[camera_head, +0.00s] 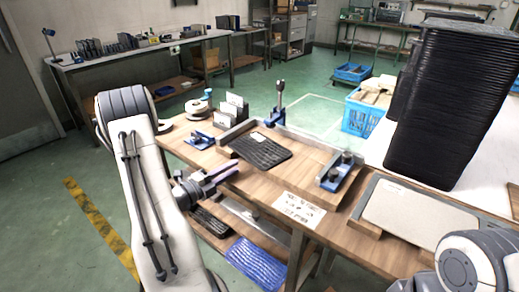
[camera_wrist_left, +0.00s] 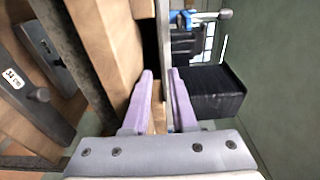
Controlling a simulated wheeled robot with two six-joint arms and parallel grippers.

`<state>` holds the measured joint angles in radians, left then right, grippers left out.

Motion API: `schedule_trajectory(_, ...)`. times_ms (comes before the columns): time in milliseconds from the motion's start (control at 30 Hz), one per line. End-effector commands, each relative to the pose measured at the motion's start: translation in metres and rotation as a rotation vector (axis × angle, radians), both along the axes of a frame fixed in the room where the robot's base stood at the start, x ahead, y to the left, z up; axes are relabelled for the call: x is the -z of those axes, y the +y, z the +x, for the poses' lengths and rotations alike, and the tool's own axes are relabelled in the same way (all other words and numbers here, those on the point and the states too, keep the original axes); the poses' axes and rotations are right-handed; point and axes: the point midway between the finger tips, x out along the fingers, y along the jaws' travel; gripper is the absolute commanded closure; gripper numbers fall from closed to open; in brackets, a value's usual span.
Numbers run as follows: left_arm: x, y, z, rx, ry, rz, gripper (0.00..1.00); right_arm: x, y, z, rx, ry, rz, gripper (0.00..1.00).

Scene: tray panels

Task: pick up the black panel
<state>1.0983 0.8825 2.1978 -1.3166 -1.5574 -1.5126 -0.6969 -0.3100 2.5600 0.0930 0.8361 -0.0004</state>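A black ribbed panel (camera_head: 262,150) lies flat on the wooden workbench (camera_head: 245,185), between metal rails and blue clamps. My left gripper (camera_head: 232,172), with purple fingers, is at the bench's near left edge, apart from this panel and to its lower left. Its fingers also show in the left wrist view (camera_wrist_left: 161,75); they are parted with nothing seen held between them. A dark block-like thing (camera_wrist_left: 208,92) shows right of the fingers there; I cannot tell what it is. My right arm shows at the lower right of the head view, but its gripper is out of sight.
A tall stack of black trays (camera_head: 450,105) stands at right. A blue panel (camera_head: 257,263) and a dark panel (camera_head: 210,222) lie on the lower shelf. A blue clamp (camera_head: 340,172) and white label (camera_head: 299,208) are on the bench. A blue crate (camera_head: 362,119) stands behind.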

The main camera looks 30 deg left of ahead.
Motion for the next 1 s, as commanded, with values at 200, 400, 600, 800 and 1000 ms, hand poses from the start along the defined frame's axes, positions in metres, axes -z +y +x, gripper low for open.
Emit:
schedule_trajectory(200,-0.004,-0.015,0.027,0.005,0.000,-0.001,0.75,-0.005,0.000,0.000,0.000,0.000,0.000,0.50)
schedule_trajectory(400,-0.004,-0.019,0.047,0.001,0.000,-0.001,0.75,-0.006,0.000,0.000,0.000,0.000,0.000,0.50)
schedule_trajectory(600,-0.003,-0.019,0.049,0.000,0.000,-0.001,0.75,-0.006,0.000,0.000,0.000,0.000,0.000,0.50)
schedule_trajectory(800,-0.003,-0.019,0.049,0.000,0.001,-0.001,1.00,-0.006,0.000,0.000,0.000,0.000,0.000,0.50)
schedule_trajectory(1000,-0.003,-0.019,0.049,0.000,0.000,-0.001,1.00,-0.006,0.000,0.000,0.000,0.000,0.000,0.50)
